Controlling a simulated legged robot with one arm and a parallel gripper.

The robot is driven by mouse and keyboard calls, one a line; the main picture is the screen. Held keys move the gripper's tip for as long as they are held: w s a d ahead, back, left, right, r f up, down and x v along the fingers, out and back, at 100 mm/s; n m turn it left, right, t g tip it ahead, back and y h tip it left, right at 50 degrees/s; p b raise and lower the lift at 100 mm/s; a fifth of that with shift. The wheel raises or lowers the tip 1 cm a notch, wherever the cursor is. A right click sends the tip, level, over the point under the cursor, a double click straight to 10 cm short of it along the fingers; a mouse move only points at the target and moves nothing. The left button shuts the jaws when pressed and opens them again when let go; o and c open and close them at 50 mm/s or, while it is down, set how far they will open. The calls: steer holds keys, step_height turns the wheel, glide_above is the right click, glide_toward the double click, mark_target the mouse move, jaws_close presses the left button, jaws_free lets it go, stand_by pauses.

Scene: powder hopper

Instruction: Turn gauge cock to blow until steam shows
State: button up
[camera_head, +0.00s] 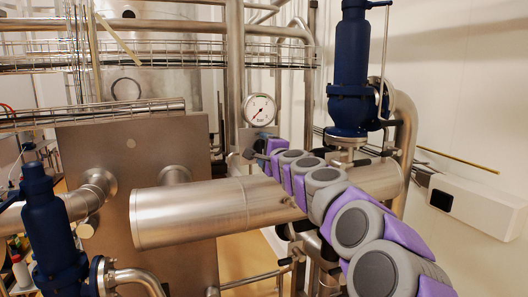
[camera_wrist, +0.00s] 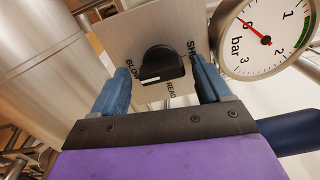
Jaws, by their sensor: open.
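The gauge cock is a black knob (camera_wrist: 162,65) on a grey plate (camera_wrist: 125,38) lettered BLOW, READ and SHUT in the wrist view. A small white mark shows at the knob's lower edge, between BLOW and READ; which one it points at is hard to tell. My gripper (camera_wrist: 160,68) is open, its blue fingers on either side of the knob with gaps visible. In the head view my gripper (camera_head: 250,153) is small, just below the pressure gauge (camera_head: 259,110), and the knob cannot be made out. The air around the plate looks clear.
The gauge dial (camera_wrist: 266,40) is close to the right finger, its red needle near 0. A blue valve (camera_head: 350,70) stands at right, another blue valve (camera_head: 52,235) at lower left. Pipes crowd the area.

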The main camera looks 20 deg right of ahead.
steer(key=s+b, duration=0.2)
steer(key=s, duration=1.5)
steer(key=shift+f+b, duration=0.15)
steer(key=shift+b, duration=0.15)
steer(key=s+a+f+n+g+y+b, duration=0.25)
steer(key=s+a+f+n+b, duration=0.2)
steer(key=a+f, duration=0.4)
steer(key=s+a+f+n+g+y+b, duration=0.25)
steer(key=a+f+n, duration=0.35)
steer(key=f, duration=0.4)
steer(key=s+a+f+n+g+y+b, duration=0.1)
steer(key=s+a+f+n+g+b, duration=0.3)
steer(key=a+f, duration=0.45)
steer(key=s+f+n+g+h+b, duration=0.1)
steer(key=s+f+n+g+b, duration=0.15)
steer(key=s+f, duration=0.6)
steer(key=s+f+n+g+h+b, duration=0.1)
steer(key=s+f+g+b, duration=0.3)
steer(key=f, duration=0.7)
steer(key=s+d+f+g+h+b, duration=0.2)
steer(key=s+d+f, duration=0.2)
steer(key=s, duration=0.3)
steer(key=s+d+f+n+g+h+b, duration=0.1)
steer(key=s+d+f+g+h+b, duration=0.1)
steer(key=s+d+f, duration=0.2)
steer(key=s+f, duration=0.2)
steer(key=s, duration=0.2)
steer(key=shift+s+f, duration=0.25)
steer(key=shift+f, duration=0.15)
